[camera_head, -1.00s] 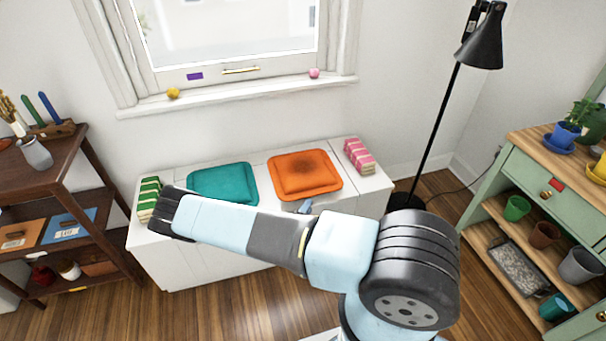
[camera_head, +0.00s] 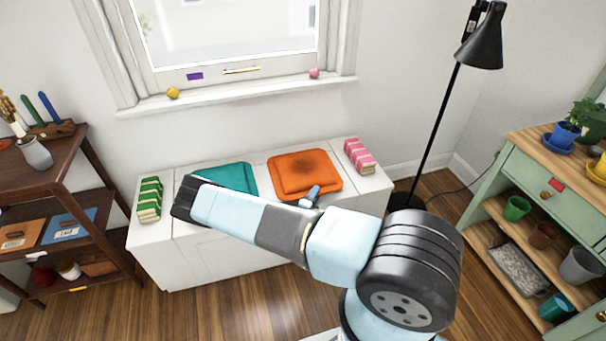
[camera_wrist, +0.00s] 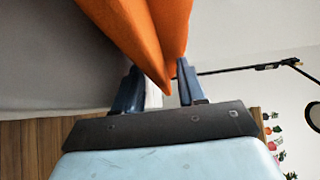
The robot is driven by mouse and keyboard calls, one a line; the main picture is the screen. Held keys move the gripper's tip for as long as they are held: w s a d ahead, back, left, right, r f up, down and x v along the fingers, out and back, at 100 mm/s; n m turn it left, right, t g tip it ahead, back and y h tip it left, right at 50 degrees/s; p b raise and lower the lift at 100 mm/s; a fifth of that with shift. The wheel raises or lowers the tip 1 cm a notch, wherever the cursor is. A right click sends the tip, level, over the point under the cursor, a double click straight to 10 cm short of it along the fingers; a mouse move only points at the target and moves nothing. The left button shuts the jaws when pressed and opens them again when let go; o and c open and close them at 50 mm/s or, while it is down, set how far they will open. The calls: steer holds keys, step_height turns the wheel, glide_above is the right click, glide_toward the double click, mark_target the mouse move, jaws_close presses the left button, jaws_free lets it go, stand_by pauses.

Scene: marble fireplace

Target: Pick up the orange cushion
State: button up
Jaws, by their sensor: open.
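The orange cushion (camera_head: 300,168) lies flat on the white bench, to the right of the teal cushion (camera_head: 228,174). My gripper (camera_head: 312,194) is at the cushion's front edge, toward its right corner. A blue fingertip shows there; the rest of the gripper is mostly hidden behind my arm. In the wrist view my gripper (camera_wrist: 158,82) is open, and a corner of the orange cushion (camera_wrist: 150,35) reaches into the space between its two fingers. I cannot tell whether either finger touches the fabric.
The white bench (camera_head: 200,255) stands under the window. Green-striped folded cloth (camera_head: 149,199) lies at its left end and pink-striped cloth (camera_head: 358,156) at its right. A black floor lamp (camera_head: 436,130) stands right of the bench. Shelves flank both sides.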

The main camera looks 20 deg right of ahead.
jaws_close()
stand_by(0.3)
stand_by(0.3)
